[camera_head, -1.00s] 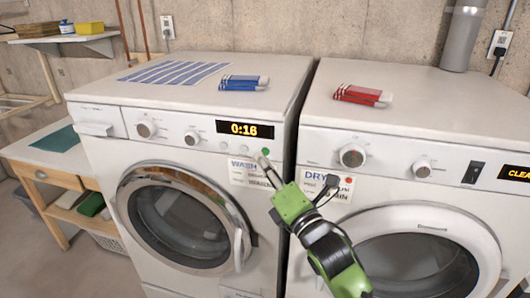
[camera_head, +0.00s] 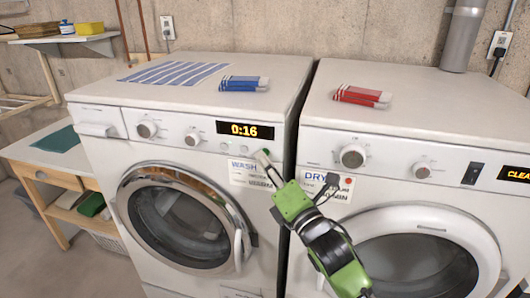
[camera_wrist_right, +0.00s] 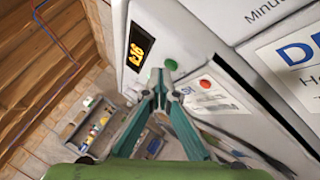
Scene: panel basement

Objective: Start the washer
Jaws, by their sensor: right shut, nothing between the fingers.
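The white washer (camera_head: 266,250) stands at the left with its round door shut. Its display (camera_head: 237,129) reads 0:16 in orange. A green button (camera_head: 266,151) sits at the right end of its panel, above the WASH label (camera_head: 243,169). My right gripper (camera_head: 261,155) is shut and empty, its fingertips right at this button. I cannot tell whether they touch it. In the right wrist view the shut fingertips (camera_wrist_right: 161,76) lie just beside the green button (camera_wrist_right: 171,64). A red button (camera_wrist_right: 205,84) shows to the right of them. My left gripper is not in view.
The dryer (camera_head: 325,125) stands close on the right, with a DRY label and a red button (camera_head: 349,180). A wooden shelf table (camera_head: 45,177) is at the left.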

